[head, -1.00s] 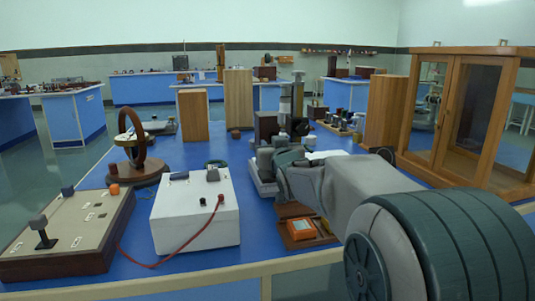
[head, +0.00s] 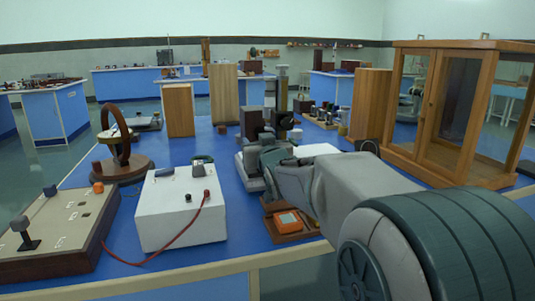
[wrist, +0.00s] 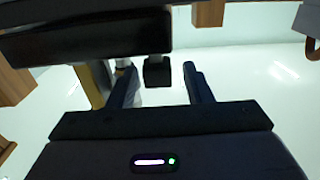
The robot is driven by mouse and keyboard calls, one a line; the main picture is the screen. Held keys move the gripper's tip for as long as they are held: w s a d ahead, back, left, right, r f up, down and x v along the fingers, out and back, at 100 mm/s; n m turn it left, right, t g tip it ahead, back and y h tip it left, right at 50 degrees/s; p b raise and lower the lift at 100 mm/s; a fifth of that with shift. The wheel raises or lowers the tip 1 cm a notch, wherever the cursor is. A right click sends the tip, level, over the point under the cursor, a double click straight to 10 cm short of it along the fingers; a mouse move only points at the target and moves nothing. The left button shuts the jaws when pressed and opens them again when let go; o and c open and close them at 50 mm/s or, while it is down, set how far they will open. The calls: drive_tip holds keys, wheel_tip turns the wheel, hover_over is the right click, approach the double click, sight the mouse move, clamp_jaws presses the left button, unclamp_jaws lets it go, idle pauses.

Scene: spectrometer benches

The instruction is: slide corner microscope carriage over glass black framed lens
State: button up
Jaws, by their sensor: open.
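The microscope stand stands in the middle of the near blue bench in the head view, with dark blocks (head: 252,122), a tall post (head: 282,92) and a pale base (head: 247,172). A round black part (head: 287,120) on it may be the framed lens; I cannot tell for sure. My arm reaches to the stand, and its end hides part of it. In the wrist view my gripper (wrist: 160,86) is open, its two dark fingers apart. A small black block (wrist: 157,73) on a thin rod shows between and beyond the fingertips; contact is not visible. A wide dark bar (wrist: 85,35) crosses above.
A white box (head: 180,215) with a red cable stands left of my arm. A wooden-framed glass cabinet (head: 430,110) stands right. A dark ring stand (head: 118,150), a control panel (head: 55,235) and an orange device (head: 287,221) share the bench.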

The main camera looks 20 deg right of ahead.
drive_tip(key=s+p, duration=0.2)
drive_tip(key=s, duration=0.9)
drive_tip(key=shift+s, duration=0.3)
